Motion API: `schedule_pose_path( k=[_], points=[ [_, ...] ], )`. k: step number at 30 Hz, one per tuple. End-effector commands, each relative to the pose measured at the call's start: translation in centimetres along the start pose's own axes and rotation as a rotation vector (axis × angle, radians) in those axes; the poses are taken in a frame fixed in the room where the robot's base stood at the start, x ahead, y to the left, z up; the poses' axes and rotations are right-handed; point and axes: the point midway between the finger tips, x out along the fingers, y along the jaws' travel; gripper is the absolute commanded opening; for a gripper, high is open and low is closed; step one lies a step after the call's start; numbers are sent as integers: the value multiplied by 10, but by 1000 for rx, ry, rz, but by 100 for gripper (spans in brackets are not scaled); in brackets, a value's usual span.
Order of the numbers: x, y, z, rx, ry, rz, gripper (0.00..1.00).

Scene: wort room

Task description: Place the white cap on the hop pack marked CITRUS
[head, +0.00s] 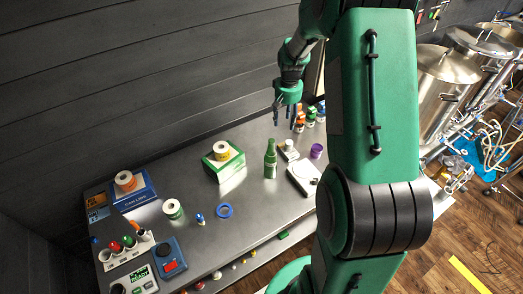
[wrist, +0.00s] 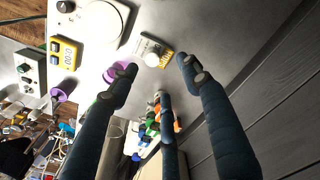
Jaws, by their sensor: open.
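A small white rounded piece, which looks like the white cap (wrist: 152,56), sits on a yellow-labelled block in the wrist view; in the head view the same spot shows a small white object (head: 289,147) right of the green bottle. My three-fingered gripper (wrist: 158,76) is open and empty, its fingertips spread just short of the white piece. In the head view my gripper (head: 284,112) hangs above the back of the bench, fingers pointing down. A row of small orange, green and blue packs (head: 299,119) stands behind, partly hidden by my arm. I cannot read CITRUS on any.
A green bottle (head: 270,158), a purple cup (head: 317,151) and a white scale (head: 304,178) stand close by on the steel bench (head: 240,200). A green box (head: 224,163) with a tape roll is farther left. The dark wall runs behind the bench.

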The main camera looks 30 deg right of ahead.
Motion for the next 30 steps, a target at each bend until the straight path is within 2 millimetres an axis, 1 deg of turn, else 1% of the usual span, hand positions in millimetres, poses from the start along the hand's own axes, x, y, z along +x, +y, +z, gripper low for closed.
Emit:
schedule_pose_path(
  k=[1,5,6,11,15,20,24,26,30],
  points=[
    [-18,-10,4,-11,16,1,48],
    [-59,-35,20,-39,50,2,48],
    [-72,-43,25,-48,62,2,48],
    [-120,-72,53,-81,104,1,48],
    [-158,-96,81,-112,142,-3,48],
    [-195,-119,117,-146,186,-9,48],
    [-223,-137,152,-175,223,-16,48],
    [-234,-144,168,-188,239,-20,48],
    [-255,-157,204,-217,277,-30,48]
  ],
)
